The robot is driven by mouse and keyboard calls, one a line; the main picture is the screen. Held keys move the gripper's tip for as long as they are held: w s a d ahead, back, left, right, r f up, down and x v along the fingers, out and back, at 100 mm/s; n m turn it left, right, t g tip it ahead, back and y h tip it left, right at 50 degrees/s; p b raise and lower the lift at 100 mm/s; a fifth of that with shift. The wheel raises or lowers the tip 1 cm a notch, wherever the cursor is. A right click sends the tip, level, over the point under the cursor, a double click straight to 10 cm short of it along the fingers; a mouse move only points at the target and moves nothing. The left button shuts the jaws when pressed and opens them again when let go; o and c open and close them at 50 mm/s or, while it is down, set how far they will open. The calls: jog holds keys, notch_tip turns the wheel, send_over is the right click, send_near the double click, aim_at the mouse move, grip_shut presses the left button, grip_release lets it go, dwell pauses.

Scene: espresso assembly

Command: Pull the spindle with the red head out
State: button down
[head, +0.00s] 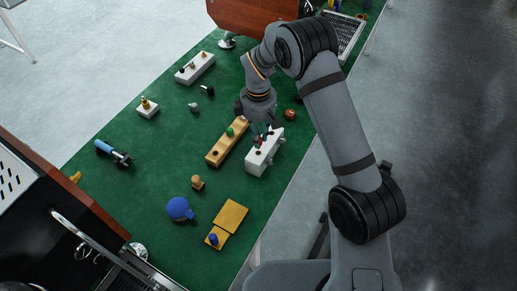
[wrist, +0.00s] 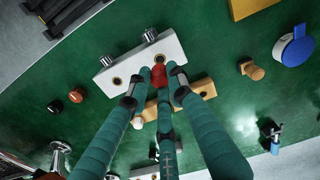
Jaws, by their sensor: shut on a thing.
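The spindle's red head (wrist: 158,75) shows between my gripper's fingertips in the wrist view. My gripper (wrist: 156,86) is shut on it, with teal fingers around it. The head overlaps the lower edge of a white block (wrist: 174,48) that has dark round holes and two metal pins at its far side. The spindle's shaft is hidden, so I cannot tell how much of it sits in a hole. In the head view my gripper (head: 262,136) is low over the white block (head: 262,163), and its fingers largely hide the red head.
A wooden block (head: 216,156) with a green knob lies close left of the white block. A red-brown knob (head: 290,114) stands to its right. A wooden tamper (head: 197,183), blue round item (head: 179,208) and yellow pad (head: 231,217) lie nearer. Green table is clear between them.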

dwell(0.3)
jog(key=shift+r+p, duration=1.15)
jog(key=shift+r, duration=0.35)
